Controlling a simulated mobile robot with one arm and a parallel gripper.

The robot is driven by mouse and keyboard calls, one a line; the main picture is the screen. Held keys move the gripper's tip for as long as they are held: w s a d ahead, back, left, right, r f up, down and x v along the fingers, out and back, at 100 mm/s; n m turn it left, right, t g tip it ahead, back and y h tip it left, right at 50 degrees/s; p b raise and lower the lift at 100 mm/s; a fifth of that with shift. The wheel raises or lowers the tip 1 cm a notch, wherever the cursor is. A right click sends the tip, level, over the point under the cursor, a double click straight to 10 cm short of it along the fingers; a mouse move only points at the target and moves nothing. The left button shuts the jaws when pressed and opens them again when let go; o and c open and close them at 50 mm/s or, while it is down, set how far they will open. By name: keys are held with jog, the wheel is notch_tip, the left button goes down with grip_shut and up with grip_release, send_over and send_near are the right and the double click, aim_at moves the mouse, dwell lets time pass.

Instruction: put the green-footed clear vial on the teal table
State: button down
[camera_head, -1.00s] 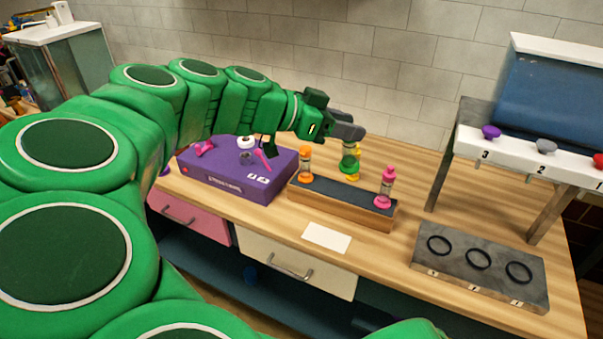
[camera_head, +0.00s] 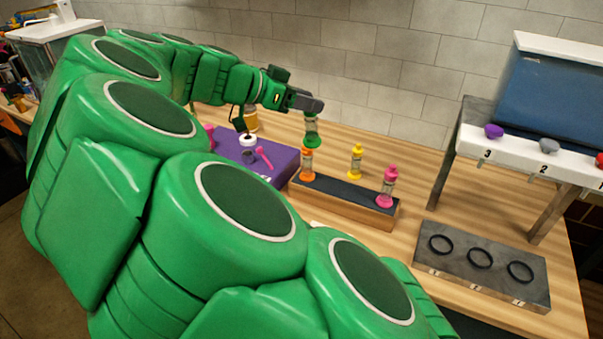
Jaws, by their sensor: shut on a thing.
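My gripper (camera_head: 308,104) is shut on the green-footed clear vial (camera_head: 311,128). It holds the vial roughly upright by its upper end, and the fingers hide the top. In the picture the vial hangs just above the orange vial (camera_head: 307,165); I cannot tell the depth gap between them. I cannot make out a teal table for certain in this view.
The dark-topped wooden rack (camera_head: 340,195) also holds a yellow vial (camera_head: 356,160) and a pink vial (camera_head: 386,188). A purple box (camera_head: 270,174) lies left of it. A grey block with black rings (camera_head: 460,272) and a shelf with numbered knobs (camera_head: 520,150) stand right.

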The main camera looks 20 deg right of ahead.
jog(key=w+d+g, duration=0.1)
jog(key=w+d, duration=0.4)
jog(key=w, duration=0.3)
jog(key=w+d+g, duration=0.1)
jog(key=w+d, duration=0.4)
jog(key=w, duration=0.3)
notch_tip(320, 180, down, 9)
jog(key=y, duration=0.1)
jog(key=w+d+f+n+t+y, duration=0.2)
jog(key=w+f+n+t, duration=0.4)
jog(key=w+f+n, duration=0.3)
jog(key=shift+w+d+f+n+y, duration=0.35)
jog(key=shift+w+f+y, duration=0.55)
jog(key=shift+w+f, duration=1.05)
jog(key=c, duration=0.6)
grip_release()
jog(key=shift+w, duration=0.1)
jog(key=shift+c, duration=0.2)
jog(key=shift+r, duration=0.1)
